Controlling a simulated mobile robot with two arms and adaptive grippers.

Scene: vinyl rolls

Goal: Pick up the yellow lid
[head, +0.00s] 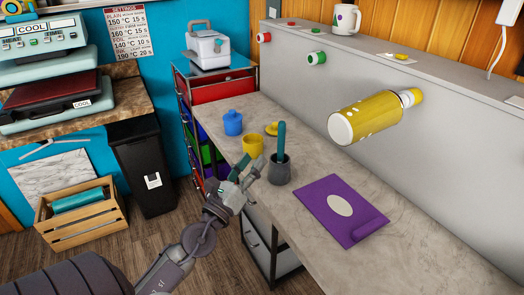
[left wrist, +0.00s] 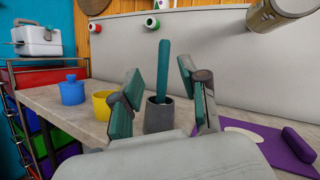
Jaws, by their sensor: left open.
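The small yellow lid (head: 271,128), with a knob on top, lies on the grey counter (head: 335,168) just behind and right of the open yellow cup (head: 252,145). The yellow cup also shows in the left wrist view (left wrist: 101,106), but I cannot make out the lid there. My left gripper (head: 247,168) is open and empty, at the counter's front edge near the yellow cup. In the left wrist view its teal-padded fingers (left wrist: 158,100) stand apart, with a grey cup (left wrist: 158,117) holding a teal stick between them in the picture. My right gripper is not in view.
A blue lidded cup (head: 233,123) stands left of the yellow cup. The grey cup with the upright teal stick (head: 281,140) is close right of the gripper. A purple mat (head: 318,203) lies farther right.

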